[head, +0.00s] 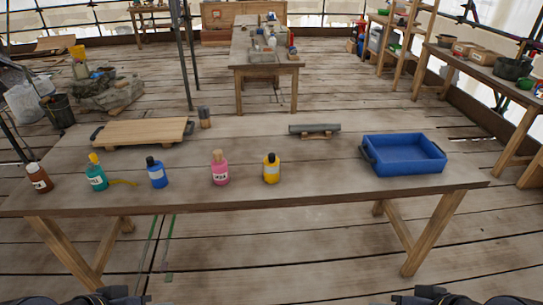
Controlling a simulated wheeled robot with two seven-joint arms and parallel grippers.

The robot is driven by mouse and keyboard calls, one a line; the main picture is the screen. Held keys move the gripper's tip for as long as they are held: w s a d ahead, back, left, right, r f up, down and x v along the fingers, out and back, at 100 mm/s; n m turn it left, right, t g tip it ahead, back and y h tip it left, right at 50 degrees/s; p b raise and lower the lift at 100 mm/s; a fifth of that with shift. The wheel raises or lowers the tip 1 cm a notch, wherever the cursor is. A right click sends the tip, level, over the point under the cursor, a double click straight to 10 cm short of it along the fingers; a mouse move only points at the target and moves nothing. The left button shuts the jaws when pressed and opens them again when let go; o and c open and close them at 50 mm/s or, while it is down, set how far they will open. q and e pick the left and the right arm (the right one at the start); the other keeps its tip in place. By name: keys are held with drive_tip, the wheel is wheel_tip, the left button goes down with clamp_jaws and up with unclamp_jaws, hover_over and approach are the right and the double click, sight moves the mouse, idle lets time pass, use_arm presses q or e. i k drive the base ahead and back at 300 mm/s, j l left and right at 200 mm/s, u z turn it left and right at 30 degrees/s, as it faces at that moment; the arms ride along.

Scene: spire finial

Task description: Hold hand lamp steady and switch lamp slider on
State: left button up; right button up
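A dark grey cylinder, which looks like the hand lamp (315,128), lies crosswise on a small wooden cradle (316,137) at the back right of the worktable (290,195). Its slider is too small to make out, and I cannot tell whether the lamp is lit. Only dark parts of my two arms show at the bottom edge of the head view, left and right. Neither gripper shows, and nothing of mine is near the lamp.
A blue tray (405,165) stands right of the lamp. A wooden board (142,131) with dark handles lies at the back left, beside a small dark-and-tan cylinder (205,117). Several bottles, including a yellow one (271,169) and a pink one (220,169), line the front. The front right is clear.

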sight(272, 156)
drive_tip(key=i+l+u, duration=0.4)
drive_tip(key=l, duration=0.2)
drive_tip(key=i+l+u, duration=0.2)
drive_tip(key=l, duration=0.2)
drive_tip(key=i+l+u, duration=0.15)
drive_tip(key=l, duration=0.25)
drive_tip(key=i+j, duration=0.05)
drive_tip(key=i, duration=0.05)
